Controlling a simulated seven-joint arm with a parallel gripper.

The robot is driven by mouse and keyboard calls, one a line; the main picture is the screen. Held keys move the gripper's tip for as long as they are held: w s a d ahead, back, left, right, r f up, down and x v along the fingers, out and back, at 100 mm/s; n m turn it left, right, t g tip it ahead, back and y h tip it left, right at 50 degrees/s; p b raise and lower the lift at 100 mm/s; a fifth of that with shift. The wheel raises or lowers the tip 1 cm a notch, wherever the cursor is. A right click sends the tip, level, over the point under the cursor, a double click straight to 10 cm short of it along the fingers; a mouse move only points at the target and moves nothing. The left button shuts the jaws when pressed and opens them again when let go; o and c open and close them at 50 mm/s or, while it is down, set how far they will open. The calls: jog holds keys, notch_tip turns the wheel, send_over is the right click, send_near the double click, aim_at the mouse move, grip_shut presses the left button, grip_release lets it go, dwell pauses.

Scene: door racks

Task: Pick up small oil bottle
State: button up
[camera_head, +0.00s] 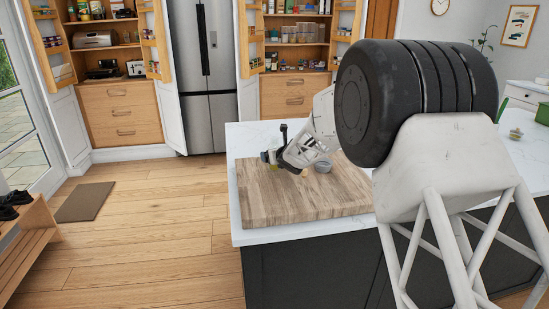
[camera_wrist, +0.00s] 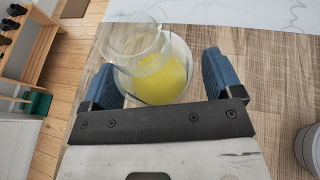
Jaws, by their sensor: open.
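The small oil bottle (camera_wrist: 158,78), clear glass with yellow oil in it, is in the wrist view. It stands on the wooden board (camera_wrist: 273,80) between the two blue fingers of my gripper (camera_wrist: 158,66). The fingers are open on either side of it, and a gap shows at the right finger. Contact at the left finger is unclear. In the head view my gripper (camera_head: 273,157) is low over the board's left part, and the bottle is mostly hidden there.
A grey round container (camera_head: 323,166) stands on the board to the right of my gripper; it also shows at the wrist view's right edge (camera_wrist: 309,150). The board lies on a white marble counter (camera_head: 262,136). The board's front is clear.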

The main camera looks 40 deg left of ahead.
aim_at(277, 145)
jog(key=c, duration=1.2)
jog(key=shift+r, duration=0.35)
jog(key=shift+r, duration=1.55)
jog(key=shift+s+d+r, duration=0.2)
jog(key=shift+s+d, duration=1.6)
jog(key=shift+s, duration=0.05)
jog(key=shift+s+d+r, duration=0.2)
jog(key=shift+s+d, duration=1.6)
jog(key=shift+s, duration=0.05)
jog(key=shift+s+d+r, duration=0.2)
jog(key=shift+s+d, duration=1.6)
jog(key=shift+s, duration=0.05)
jog(key=shift+s+d, duration=0.15)
